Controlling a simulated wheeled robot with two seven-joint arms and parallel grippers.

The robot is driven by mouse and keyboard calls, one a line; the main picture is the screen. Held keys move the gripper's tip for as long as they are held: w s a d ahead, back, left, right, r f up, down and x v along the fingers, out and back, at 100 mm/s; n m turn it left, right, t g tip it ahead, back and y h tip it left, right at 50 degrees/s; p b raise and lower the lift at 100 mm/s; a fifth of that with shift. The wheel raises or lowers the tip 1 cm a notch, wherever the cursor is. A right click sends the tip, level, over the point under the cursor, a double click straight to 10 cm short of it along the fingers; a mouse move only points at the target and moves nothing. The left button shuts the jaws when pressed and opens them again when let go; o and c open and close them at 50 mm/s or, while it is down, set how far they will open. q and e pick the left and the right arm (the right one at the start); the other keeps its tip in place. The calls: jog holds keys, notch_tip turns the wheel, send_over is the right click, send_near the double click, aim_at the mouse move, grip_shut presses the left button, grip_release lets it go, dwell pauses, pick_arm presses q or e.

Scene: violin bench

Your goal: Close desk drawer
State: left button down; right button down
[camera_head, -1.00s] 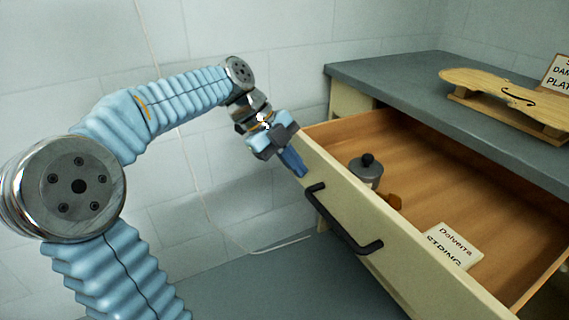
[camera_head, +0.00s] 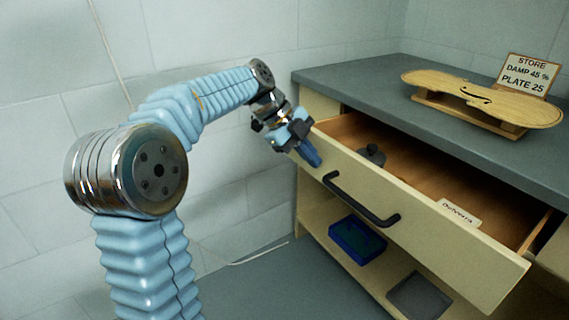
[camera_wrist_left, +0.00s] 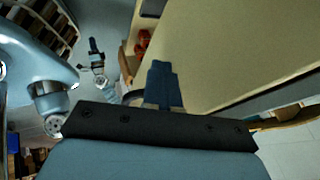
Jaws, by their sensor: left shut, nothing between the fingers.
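The desk drawer (camera_head: 430,237) stands pulled out from the desk, with a cream front panel and a wooden inside. Its black bar handle (camera_head: 360,203) is on the front face. My left gripper (camera_head: 313,158) is shut and empty, with its blue fingertips at the left end of the drawer front, near its top edge. Whether they touch the panel I cannot tell. In the left wrist view the shut fingers (camera_wrist_left: 163,84) lie beside a broad cream panel (camera_wrist_left: 235,50).
In the drawer are a dark lidded pot (camera_head: 372,155) and a label card (camera_head: 459,213). A violin plate (camera_head: 480,97) and a sign (camera_head: 527,74) stand on the grey desktop (camera_head: 350,80). Below are a blue tray (camera_head: 357,240) and a grey one (camera_head: 418,296). Floor to the left is clear.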

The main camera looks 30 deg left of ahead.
pick_arm(q)
jog(key=w+d+p, duration=0.1)
jog(key=w, duration=0.2)
jog(key=w+d+p, duration=0.2)
jog(key=w, duration=0.2)
jog(key=w+d+p, duration=0.1)
jog(key=w, duration=0.3)
jog(key=shift+d+r, duration=0.15)
jog(key=shift+d, duration=0.1)
jog(key=shift+w+d+p, duration=0.25)
jog(key=shift+w+p, duration=0.15)
jog(key=shift+w, duration=0.15)
